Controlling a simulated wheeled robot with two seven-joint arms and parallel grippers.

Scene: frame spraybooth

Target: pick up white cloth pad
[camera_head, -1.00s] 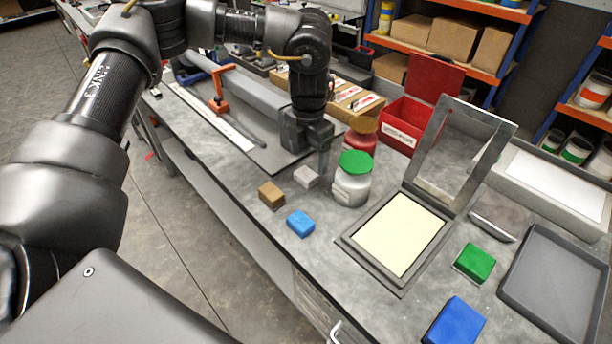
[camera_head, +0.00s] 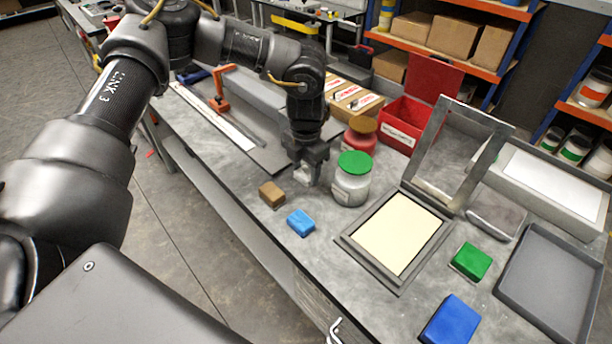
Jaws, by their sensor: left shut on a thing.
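The white cloth pad (camera_head: 302,176) is a small pale block on the grey bench, behind the brown block and left of the green-lidded jar. My left gripper (camera_head: 307,178) points down over it and is shut on it, and its fingers hide most of the pad. I cannot tell whether the pad still touches the bench. My right gripper is not in the view.
A green-lidded jar (camera_head: 351,180) stands close right of the gripper. A brown block (camera_head: 272,194) and a light blue block (camera_head: 300,222) lie in front. A framed screen (camera_head: 350,257) and a grey tray (camera_head: 509,289) lie to the right.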

